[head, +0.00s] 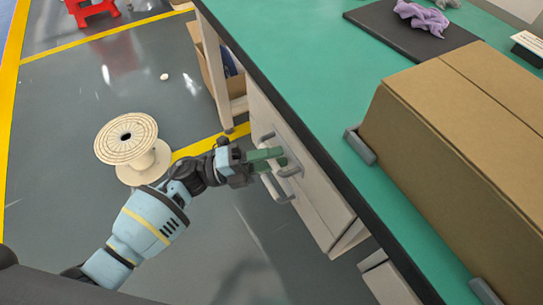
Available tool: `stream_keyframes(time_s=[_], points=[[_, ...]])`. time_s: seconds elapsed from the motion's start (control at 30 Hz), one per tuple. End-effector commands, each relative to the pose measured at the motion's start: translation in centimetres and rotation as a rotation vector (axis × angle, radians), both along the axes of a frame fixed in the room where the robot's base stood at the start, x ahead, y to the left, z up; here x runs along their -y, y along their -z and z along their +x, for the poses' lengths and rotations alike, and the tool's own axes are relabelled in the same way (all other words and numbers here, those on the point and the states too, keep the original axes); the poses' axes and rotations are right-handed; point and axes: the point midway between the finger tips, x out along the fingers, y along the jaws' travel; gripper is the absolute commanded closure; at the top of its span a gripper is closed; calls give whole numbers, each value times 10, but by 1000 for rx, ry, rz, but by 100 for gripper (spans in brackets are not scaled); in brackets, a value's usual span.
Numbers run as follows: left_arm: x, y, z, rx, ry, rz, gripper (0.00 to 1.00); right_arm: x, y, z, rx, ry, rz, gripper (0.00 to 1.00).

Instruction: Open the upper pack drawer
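My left gripper (276,160) has green fingers and is at the drawer front, under the workbench's edge. Its fingertips overlap the upper drawer handle (291,171), a grey bar on the pale upper pack drawer (300,155). The fingers sit close together, and I cannot tell whether they grip the bar or only lie beside it. A lower grey handle (279,195) shows just below the fingers. The drawer front looks flush or nearly so with the cabinet; the steep angle hides any small gap. My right gripper is not in view.
The green-topped workbench (310,70) overhangs the drawers. On it are a large brown carton (470,110), a black mat (400,35) and a purple cloth (420,18). A cable spool (145,165) stands on the floor left of my arm. Floor before the drawers is clear.

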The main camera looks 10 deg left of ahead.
Motion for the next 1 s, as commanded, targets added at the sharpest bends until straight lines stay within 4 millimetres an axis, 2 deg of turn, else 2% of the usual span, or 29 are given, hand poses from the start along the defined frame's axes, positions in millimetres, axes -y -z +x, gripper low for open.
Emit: stream_keyframes(time_s=[0.17, 0.4, 0.47, 0.77, 1.0], points=[[0, 0, 0, 0, 0, 0, 63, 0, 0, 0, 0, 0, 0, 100], [0, 0, 0, 0, 0, 0, 95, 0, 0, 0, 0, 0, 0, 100], [0, 0, 0, 0, 0, 0, 100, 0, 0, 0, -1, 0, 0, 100], [-2, 0, -1, 0, 0, 0, 100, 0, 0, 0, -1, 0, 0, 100], [-19, 0, -14, -1, 0, 3, 100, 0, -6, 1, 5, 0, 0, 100]])
